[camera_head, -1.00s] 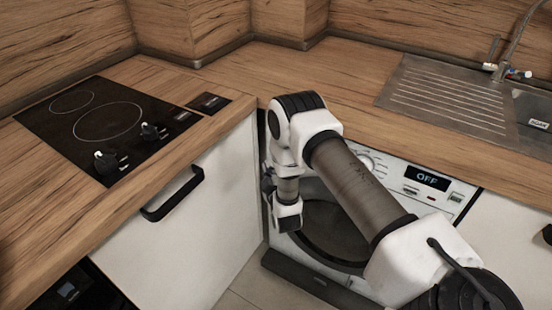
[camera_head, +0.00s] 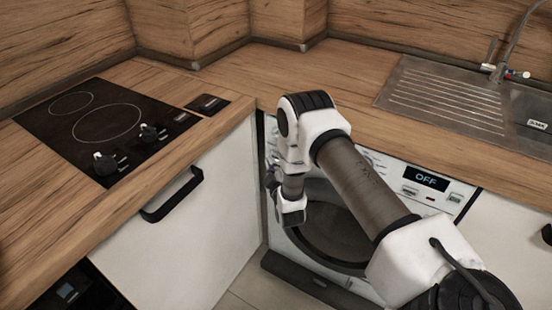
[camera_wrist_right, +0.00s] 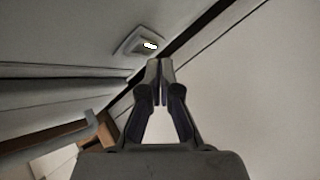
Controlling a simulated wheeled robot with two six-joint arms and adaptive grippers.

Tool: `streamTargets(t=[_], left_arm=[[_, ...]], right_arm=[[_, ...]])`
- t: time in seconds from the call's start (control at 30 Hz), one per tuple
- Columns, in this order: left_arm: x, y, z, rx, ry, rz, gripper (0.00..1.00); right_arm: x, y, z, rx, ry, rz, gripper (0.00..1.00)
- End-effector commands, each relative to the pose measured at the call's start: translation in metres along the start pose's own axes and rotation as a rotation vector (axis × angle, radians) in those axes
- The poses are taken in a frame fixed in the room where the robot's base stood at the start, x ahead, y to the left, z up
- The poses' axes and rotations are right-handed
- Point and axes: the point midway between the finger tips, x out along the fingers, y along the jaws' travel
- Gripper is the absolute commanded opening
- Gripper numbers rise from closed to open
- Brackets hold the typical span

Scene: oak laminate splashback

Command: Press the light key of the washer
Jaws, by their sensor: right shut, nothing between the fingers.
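The washer (camera_head: 433,196) stands under the counter, its display reading OFF. My right arm crosses in front of it and hides part of its panel and door. In the right wrist view my right gripper (camera_wrist_right: 160,68) is shut and empty. A raised square key (camera_wrist_right: 138,43) with a bright white mark on a pale surface appears just beyond and slightly left of the fingertips. A gap seems to remain, though depth is hard to judge. The mark is too small to read, so I cannot tell which key it is. My left gripper is not in view.
A white cabinet front with a black handle (camera_head: 172,197) stands left of the washer, close to my right wrist. The wooden counter (camera_head: 300,75) runs above, with a black hob (camera_head: 104,126) at left and a steel sink drainer (camera_head: 445,95) at right.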

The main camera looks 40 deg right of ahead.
Motion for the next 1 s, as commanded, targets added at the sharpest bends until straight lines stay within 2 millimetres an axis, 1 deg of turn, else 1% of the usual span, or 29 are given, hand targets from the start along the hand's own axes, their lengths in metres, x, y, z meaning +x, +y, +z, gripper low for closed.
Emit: streamTargets(t=[0.53,0.77,1.0], left_arm=[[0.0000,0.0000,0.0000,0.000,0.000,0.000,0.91],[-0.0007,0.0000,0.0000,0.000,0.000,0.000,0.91],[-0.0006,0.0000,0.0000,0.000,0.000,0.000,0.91]], right_arm=[[0.0001,0.0001,0.0001,0.000,0.000,0.000,0.00],[0.0058,0.0048,0.0038,0.000,0.001,0.001,0.00],[0.0061,0.0047,0.0043,0.000,0.001,0.000,0.00]])
